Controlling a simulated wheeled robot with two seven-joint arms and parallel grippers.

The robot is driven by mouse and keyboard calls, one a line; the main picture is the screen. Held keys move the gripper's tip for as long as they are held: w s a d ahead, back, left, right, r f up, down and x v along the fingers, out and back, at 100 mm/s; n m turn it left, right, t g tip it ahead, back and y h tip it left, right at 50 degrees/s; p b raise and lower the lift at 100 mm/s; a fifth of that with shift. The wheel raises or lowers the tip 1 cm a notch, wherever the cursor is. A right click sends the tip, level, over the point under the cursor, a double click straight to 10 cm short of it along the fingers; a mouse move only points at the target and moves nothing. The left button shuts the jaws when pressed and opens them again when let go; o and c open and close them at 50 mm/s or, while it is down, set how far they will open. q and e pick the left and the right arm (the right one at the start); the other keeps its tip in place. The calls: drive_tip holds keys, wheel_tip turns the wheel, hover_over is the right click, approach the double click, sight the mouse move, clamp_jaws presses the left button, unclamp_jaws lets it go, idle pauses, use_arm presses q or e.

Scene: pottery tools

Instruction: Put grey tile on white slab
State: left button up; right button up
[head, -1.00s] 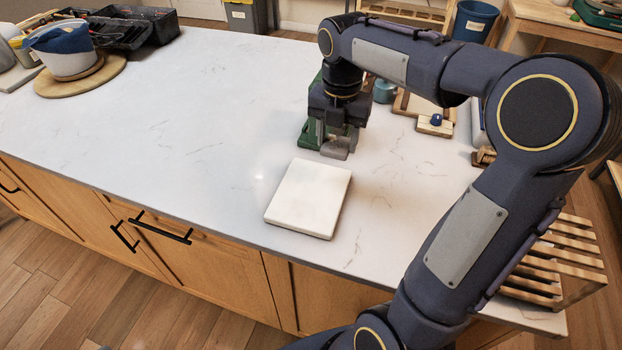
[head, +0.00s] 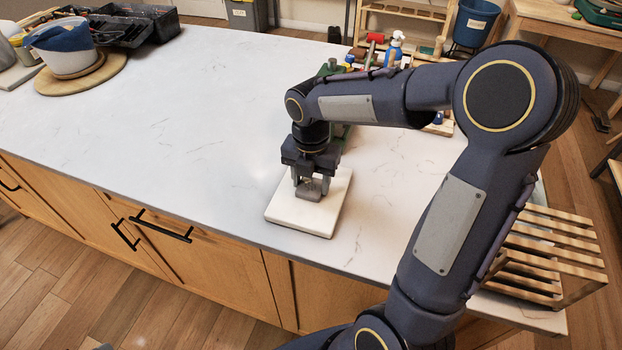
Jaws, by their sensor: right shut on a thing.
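The white slab (head: 308,217) lies flat near the front edge of the counter, in the middle of the head view. My right gripper (head: 310,189) points down over the slab's back half. It is shut on the small grey tile (head: 308,191), which shows between and below the fingers. I cannot tell whether the tile touches the slab or hangs just above it. The gripper and wrist hide the slab's far edge. My left gripper does not show.
A wooden slatted rack (head: 548,262) stands at the right end of the counter. Green and other items sit behind my right arm, partly hidden. A white and blue bowl (head: 65,50) on a round board (head: 80,77) is at the far left. The counter's left and middle are clear.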

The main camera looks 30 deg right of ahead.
sight(311, 185)
drive_tip(key=shift+f, duration=0.2)
drive_tip(key=o, duration=1)
drive_tip(key=shift+r, duration=0.1)
wheel_tip(311, 185, up, 12)
drive_tip(key=s+a+f+m+t+y, duration=0.2)
drive_tip(key=s+m, duration=0.6)
drive_tip(key=m, duration=0.6)
drive_tip(key=s+a+f+m+t+y, duration=0.1)
drive_tip(key=s+a+f+m+t, duration=0.2)
drive_tip(key=s+m, duration=0.6)
drive_tip(key=shift+s+f+m+t+y+p, duration=0.3)
drive_tip(key=shift+f+m+y, duration=0.1)
drive_tip(key=shift+m, duration=2)
